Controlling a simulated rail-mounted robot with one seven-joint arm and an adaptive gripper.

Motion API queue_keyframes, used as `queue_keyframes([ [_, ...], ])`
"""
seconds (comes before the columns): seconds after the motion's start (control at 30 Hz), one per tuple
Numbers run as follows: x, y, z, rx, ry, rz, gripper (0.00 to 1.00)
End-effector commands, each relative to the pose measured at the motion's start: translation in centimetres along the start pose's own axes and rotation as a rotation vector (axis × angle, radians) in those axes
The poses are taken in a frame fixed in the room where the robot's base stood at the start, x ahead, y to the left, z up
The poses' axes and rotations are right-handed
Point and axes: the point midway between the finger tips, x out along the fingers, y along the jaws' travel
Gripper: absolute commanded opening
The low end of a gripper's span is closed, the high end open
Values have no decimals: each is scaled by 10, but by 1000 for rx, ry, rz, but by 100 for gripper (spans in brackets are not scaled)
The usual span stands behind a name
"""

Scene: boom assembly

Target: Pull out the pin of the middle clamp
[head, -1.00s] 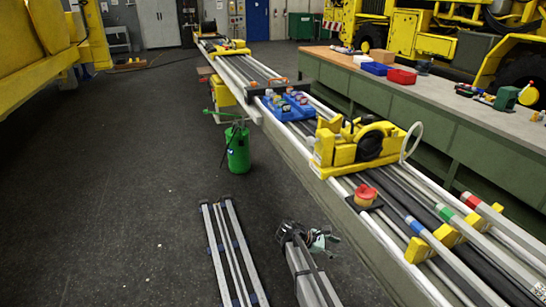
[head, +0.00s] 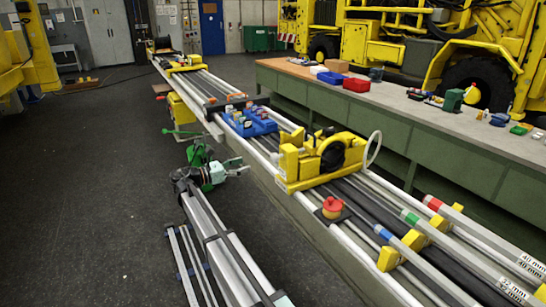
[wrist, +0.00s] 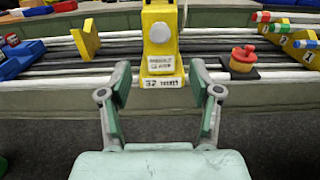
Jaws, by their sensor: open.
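I cannot tell for sure which part is the middle clamp, and no pin stands out clearly. Yellow clamp blocks (head: 413,238) sit in a row across the boom at the lower right of the head view, beside blue, green and red bands. Some numbered blocks show at the right edge of the wrist view (wrist: 304,40). My gripper (head: 240,167) is open and empty beside the boom's left side, apart from it. In the wrist view its spread fingers (wrist: 160,80) face the yellow unit with a black wheel (head: 310,160), whose labelled end (wrist: 160,45) lies beyond them.
A red knob on a dark plate (head: 332,208) sits between the yellow unit and clamp blocks. A blue tray (head: 250,122) with small parts lies farther up the boom. A green workbench (head: 400,150) runs behind it. Dark floor is open at left.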

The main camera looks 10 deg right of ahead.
Motion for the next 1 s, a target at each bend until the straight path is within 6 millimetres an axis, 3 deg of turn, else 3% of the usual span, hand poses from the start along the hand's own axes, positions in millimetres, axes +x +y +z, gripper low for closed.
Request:
queue_keyframes([
  [0.6,118,0,1,1,1,-2,63],
  [0.8,138,0,0,0,1,-1,63],
  [1.0,143,0,-1,0,1,1,63],
])
